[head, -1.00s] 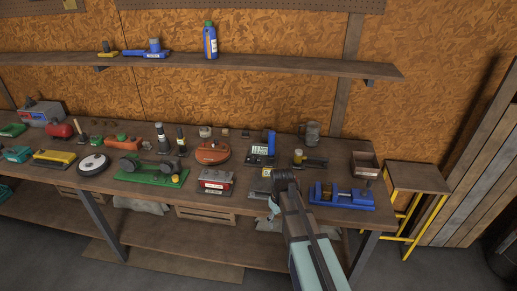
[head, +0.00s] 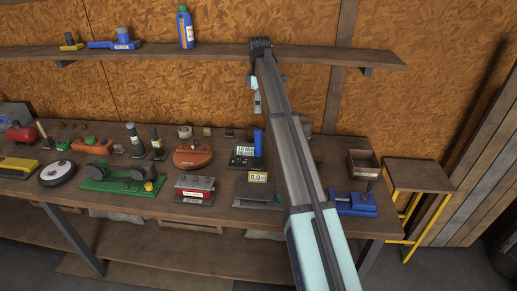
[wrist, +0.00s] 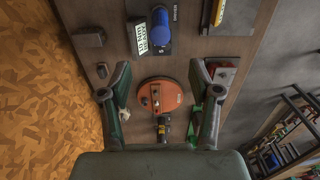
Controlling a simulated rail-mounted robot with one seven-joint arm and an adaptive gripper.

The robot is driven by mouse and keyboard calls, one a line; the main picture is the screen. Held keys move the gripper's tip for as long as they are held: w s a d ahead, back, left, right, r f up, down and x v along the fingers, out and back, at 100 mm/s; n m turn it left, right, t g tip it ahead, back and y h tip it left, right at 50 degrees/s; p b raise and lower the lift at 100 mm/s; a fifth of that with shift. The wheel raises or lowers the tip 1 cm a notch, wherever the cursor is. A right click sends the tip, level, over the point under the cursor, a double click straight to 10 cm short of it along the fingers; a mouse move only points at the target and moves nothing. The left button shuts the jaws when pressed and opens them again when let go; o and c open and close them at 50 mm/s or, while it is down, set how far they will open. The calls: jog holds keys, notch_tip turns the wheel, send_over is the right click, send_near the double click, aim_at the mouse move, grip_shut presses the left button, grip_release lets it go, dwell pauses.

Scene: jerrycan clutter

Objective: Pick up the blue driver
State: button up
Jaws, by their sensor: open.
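A blue upright cylinder (head: 258,143), which I take as the blue driver, stands beside a small display (head: 244,151) on the workbench. My gripper (wrist: 159,67) is open and empty. Its fingers point down towards the bench, and the cylinder lies beyond the fingertips in that picture, not between them. An orange round tool (wrist: 160,95) appears between the fingers, lower down on the bench. In the head view my arm covers part of the bench right of the cylinder.
A red-and-white box (head: 194,189) and a yellow-framed meter (head: 258,177) stand nearer the bench front. Several other tools crowd the left side. A wall shelf (head: 330,56) above the bench holds a blue bottle (head: 186,28) and a blue labelled tool (head: 115,42).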

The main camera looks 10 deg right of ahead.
aim_at(258, 138)
notch_tip(258, 138, down, 11)
jog(key=p, duration=0.3)
jog(key=shift+s, duration=0.1)
jog(key=shift+a+f+p, duration=0.2)
jog(key=shift+f+p, duration=1.1)
jog(key=shift+f, duration=1.4)
grip_shut()
